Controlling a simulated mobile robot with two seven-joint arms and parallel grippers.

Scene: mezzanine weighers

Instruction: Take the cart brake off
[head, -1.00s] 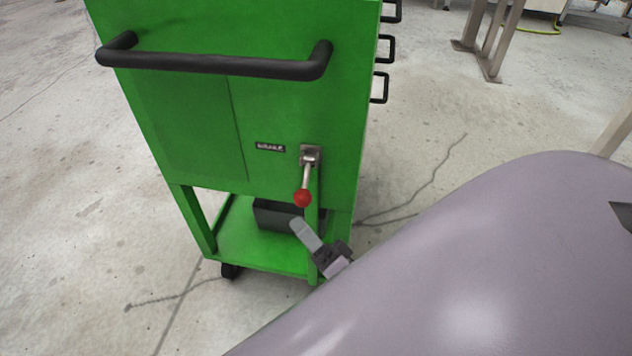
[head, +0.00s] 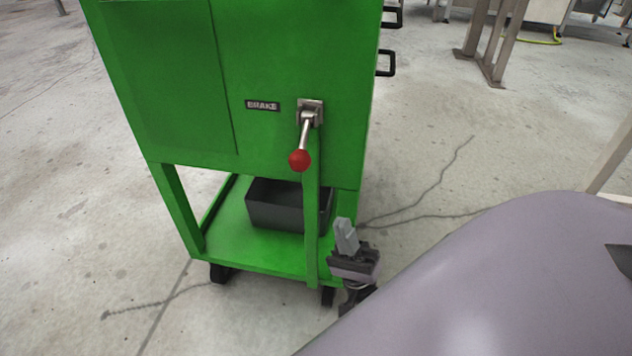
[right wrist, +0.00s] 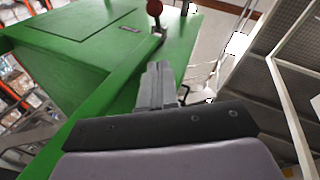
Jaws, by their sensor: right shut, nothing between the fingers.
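The green cart (head: 290,60) stands upright in the head view with a "BRAKE" label (head: 262,106) on its end panel. Right of the label is the brake lever (head: 305,133), a metal rod hanging down from a square plate, tipped with a red ball knob (head: 300,160). My right gripper (head: 345,235) is shut and empty, below and right of the knob and apart from it, near the cart's lower right corner post. In the right wrist view the red knob (right wrist: 154,7) shows beyond the shut fingers (right wrist: 157,85). My left gripper is not in view.
A dark bin (head: 275,205) sits on the cart's lower shelf (head: 230,240). Black drawer handles (head: 387,63) stick out on the cart's right side. A metal stand (head: 485,50) is at the back right. The floor left of the cart is clear.

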